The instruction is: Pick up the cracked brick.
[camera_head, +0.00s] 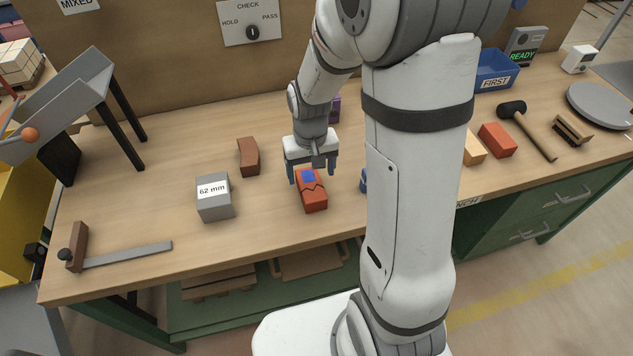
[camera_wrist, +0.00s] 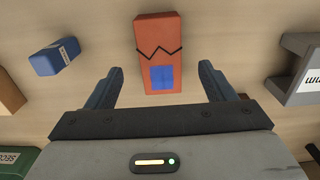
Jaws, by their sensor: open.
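The cracked brick (camera_head: 314,194) is orange-red with a black zigzag crack line and a blue square on top. It lies on the wooden bench in front of my gripper (camera_head: 314,175). In the wrist view the cracked brick (camera_wrist: 159,32) stands at the top middle, its blue-square end nearest me. My gripper (camera_wrist: 162,88) is open, with its two blue-grey fingers spread to the left and right of that end. Nothing is held. I cannot tell how high the fingertips are above the bench.
A grey block marked 62 mm (camera_head: 214,198) and a curved brown brick (camera_head: 248,157) lie to the left. A blue block (camera_wrist: 55,57) lies close by in the wrist view. An orange brick (camera_head: 497,140), a mallet (camera_head: 527,128) and a blue FIRST bin (camera_head: 493,72) are at the right.

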